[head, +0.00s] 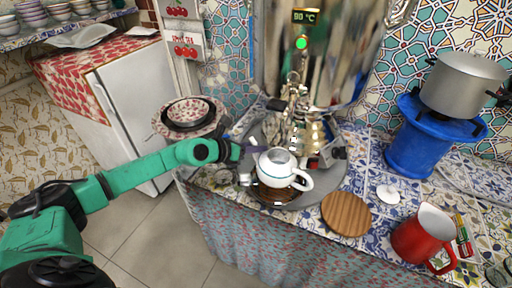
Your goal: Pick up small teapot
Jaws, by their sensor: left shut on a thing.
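The small teapot (277,168) is white with a thin dark band and a handle on its right side. It stands over a dark brown round base on the grey tray (328,186), below the samovar's tap; I cannot tell whether it touches the base. My left gripper (256,152) reaches in from the left and is shut on the teapot at its upper left side. The fingertips are small and partly hidden against the teapot. The big shiny samovar (318,50) stands behind, with a green light and a temperature display. My right gripper is not in view.
A round wooden board (346,214) and a red pitcher (424,236) are to the right on the tiled counter. A small white lid-like piece (389,193) lies near them. A pot (462,84) sits on a blue stove (420,150). Stacked bowls (187,114) stand left.

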